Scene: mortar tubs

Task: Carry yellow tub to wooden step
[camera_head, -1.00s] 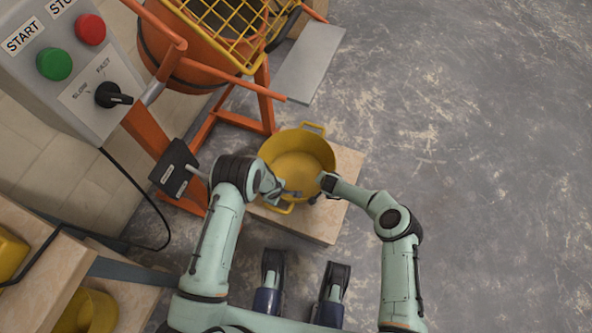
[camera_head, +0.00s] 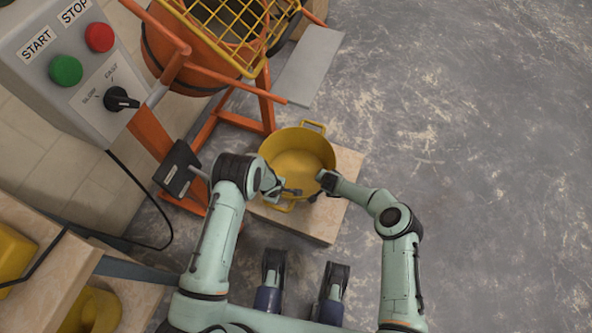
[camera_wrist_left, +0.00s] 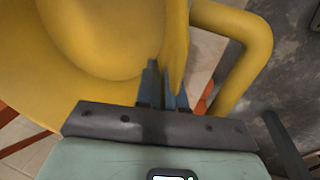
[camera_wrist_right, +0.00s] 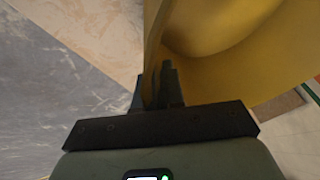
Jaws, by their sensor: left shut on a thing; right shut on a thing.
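The yellow tub (camera_head: 298,150) is round, empty and upright, with a loop handle at its far side and one at its near side. It is over the pale wooden step (camera_head: 312,228); I cannot tell whether it rests on it or hangs just above. My left gripper (camera_head: 290,191) is shut on the tub's near rim, beside the near handle; the left wrist view shows the fingers (camera_wrist_left: 163,88) around the wall. My right gripper (camera_head: 318,192) is shut on the rim at the near right; the right wrist view shows its fingers (camera_wrist_right: 160,88) around the wall.
An orange mixer (camera_head: 200,50) with a yellow grille stands behind, its orange frame leg close to the step's left. A grey control box (camera_head: 85,65) is at upper left. More yellow tubs (camera_head: 95,312) are at lower left. The floor at right is clear.

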